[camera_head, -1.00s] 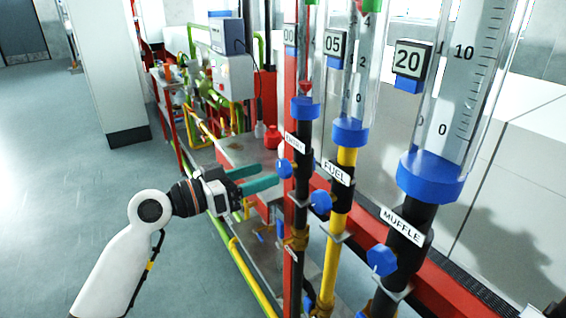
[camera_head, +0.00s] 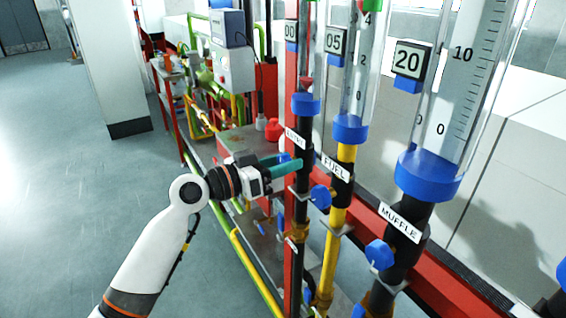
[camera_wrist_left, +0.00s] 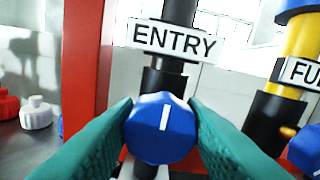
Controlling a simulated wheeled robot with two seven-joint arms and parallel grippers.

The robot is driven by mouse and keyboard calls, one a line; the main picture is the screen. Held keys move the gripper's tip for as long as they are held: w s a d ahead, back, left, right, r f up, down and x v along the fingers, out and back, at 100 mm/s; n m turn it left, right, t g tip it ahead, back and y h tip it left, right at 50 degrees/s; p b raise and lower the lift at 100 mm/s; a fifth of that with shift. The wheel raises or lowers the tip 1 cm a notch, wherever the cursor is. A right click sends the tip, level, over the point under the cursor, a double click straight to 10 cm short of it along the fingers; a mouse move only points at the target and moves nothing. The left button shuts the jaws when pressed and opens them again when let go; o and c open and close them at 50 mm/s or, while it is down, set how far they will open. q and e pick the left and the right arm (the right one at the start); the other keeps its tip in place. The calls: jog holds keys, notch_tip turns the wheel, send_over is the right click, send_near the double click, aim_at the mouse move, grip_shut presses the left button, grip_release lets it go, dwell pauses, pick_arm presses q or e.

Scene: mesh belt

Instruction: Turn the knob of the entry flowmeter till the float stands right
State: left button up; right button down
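The entry flowmeter has a blue collar (camera_head: 305,104) under its clear tube, and a black pipe with the "ENTRY" label (camera_head: 295,138). A small dark red piece, perhaps the float, shows low in the tube. The display (camera_head: 290,34) beside it reads 00. The entry knob (camera_wrist_left: 162,128) is blue with a white line, nearly upright and tipped slightly right at the top. My left gripper (camera_head: 291,163) has its teal fingers on both sides of this knob. In the left wrist view the fingers border the knob's edges; contact is unclear. My right gripper is not in view.
The fuel knob (camera_head: 320,197) is close on the right, on the yellow and black pipe. The muffle knob (camera_head: 380,254) is nearer the camera. A red upright (camera_wrist_left: 82,70) stands just left of the entry pipe. Open floor (camera_head: 70,190) lies to the left.

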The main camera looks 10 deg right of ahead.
pick_arm(q)
jog(key=shift+n, duration=0.3)
jog(key=n+p, duration=0.1)
jog(key=n, duration=0.1)
jog(key=shift+n, duration=0.3)
jog(key=n+p, duration=0.1)
jog(key=n, duration=0.2)
jog(key=shift+n+p, duration=0.3)
jog(key=shift+n, duration=0.1)
jog(key=n+p, duration=0.3)
jog(key=n, duration=0.3)
jog(key=shift+r+p, duration=0.1)
jog(key=shift+p, duration=0.3)
jog(key=n+p, duration=0.2)
jog(key=n, duration=0.2)
jog(key=shift+p, duration=0.3)
jog(key=n+p, duration=0.3)
jog(key=shift+n, duration=0.3)
jog(key=n+p, duration=0.2)
jog(key=n, duration=0.1)
jog(key=shift+p, duration=0.3)
jog(key=shift+f+n+p, duration=0.15)
jog(key=shift+n+p, duration=0.35)
jog(key=shift+n, duration=0.25)
jog(key=shift+f+n+p, duration=0.15)
jog(key=shift+n+p, duration=0.35)
jog(key=shift+n, duration=0.25)
